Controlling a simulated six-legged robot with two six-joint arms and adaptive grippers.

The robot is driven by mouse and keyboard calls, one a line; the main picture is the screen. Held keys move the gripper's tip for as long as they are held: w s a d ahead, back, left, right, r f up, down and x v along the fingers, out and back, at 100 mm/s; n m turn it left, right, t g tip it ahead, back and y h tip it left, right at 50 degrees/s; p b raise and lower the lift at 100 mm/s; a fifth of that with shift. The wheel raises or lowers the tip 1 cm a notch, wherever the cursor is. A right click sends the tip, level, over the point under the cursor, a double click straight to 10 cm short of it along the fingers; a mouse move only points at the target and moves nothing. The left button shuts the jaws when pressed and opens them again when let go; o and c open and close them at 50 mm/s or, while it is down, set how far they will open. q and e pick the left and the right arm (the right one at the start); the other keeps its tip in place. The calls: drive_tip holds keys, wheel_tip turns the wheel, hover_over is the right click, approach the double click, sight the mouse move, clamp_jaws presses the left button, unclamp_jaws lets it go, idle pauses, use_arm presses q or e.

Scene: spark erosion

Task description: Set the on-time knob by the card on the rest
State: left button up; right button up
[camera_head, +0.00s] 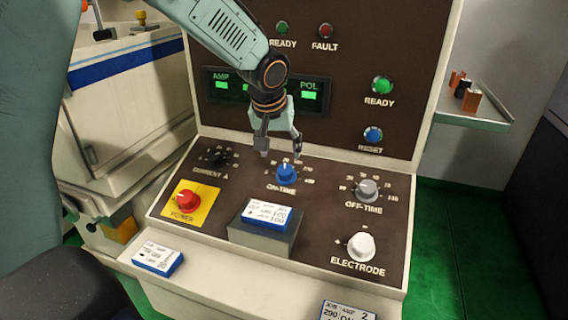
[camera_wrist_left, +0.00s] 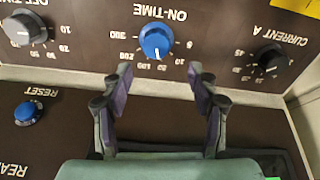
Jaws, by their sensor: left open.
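The blue on-time knob (camera_head: 287,174) stands on the sloped brown panel. In the left wrist view the on-time knob (camera_wrist_left: 156,40) shows upside down, its white mark toward the middle of the scale; the exact number is unclear. The card (camera_head: 267,214), white with a blue edge, lies on the grey rest (camera_head: 262,236) below the knob; its print is too small to read surely, though 100 seems to show. My left gripper (camera_head: 280,153) is open and empty just above and behind the knob. In the wrist view its fingertips (camera_wrist_left: 160,72) are apart, short of the knob.
Close by are the current knob (camera_head: 217,157), off-time knob (camera_head: 366,189), white electrode knob (camera_head: 361,246) and red power knob (camera_head: 187,200). Other cards lie on the front ledge, one at left (camera_head: 158,258), one at right (camera_head: 346,311). A side shelf (camera_head: 470,120) holds small blocks.

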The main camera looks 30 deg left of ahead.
sight(285, 169)
use_arm(q)
drive_tip(key=shift+s+d+f, duration=0.1)
drive_tip(key=shift+d+f, duration=0.25)
drive_tip(key=shift+f, duration=0.2)
drive_tip(key=shift+s+d+f, duration=0.1)
drive_tip(key=shift+d+f, duration=0.2)
drive_tip(key=shift+f, duration=0.25)
drive_tip(key=w+f, duration=0.1)
drive_tip(key=a+f, duration=0.1)
drive_tip(key=f, duration=0.1)
drive_tip(key=w+f, duration=0.1)
drive_tip(key=shift+w+a+f+p, duration=0.2)
drive_tip(key=shift+w+a+p, duration=0.05)
drive_tip(key=shift+w+p, duration=0.1)
drive_tip(key=shift+f, duration=0.1)
drive_tip(key=shift+s+d+r, duration=0.45)
drive_tip(key=shift+s, duration=0.05)
drive_tip(key=shift+w+a+f, duration=0.4)
drive_tip(key=shift+w+f, duration=0.05)
drive_tip(key=shift+w, duration=0.05)
drive_tip(key=c, duration=0.6)
drive_tip(key=shift+s+d+r, duration=0.15)
drive_tip(key=shift+s+d, duration=0.05)
drive_tip(key=c, duration=0.3)
drive_tip(key=shift+c, duration=1.3)
use_arm(e)
drive_tip(key=shift+s+d+r, duration=0.35)
drive_tip(key=shift+r, duration=0.05)
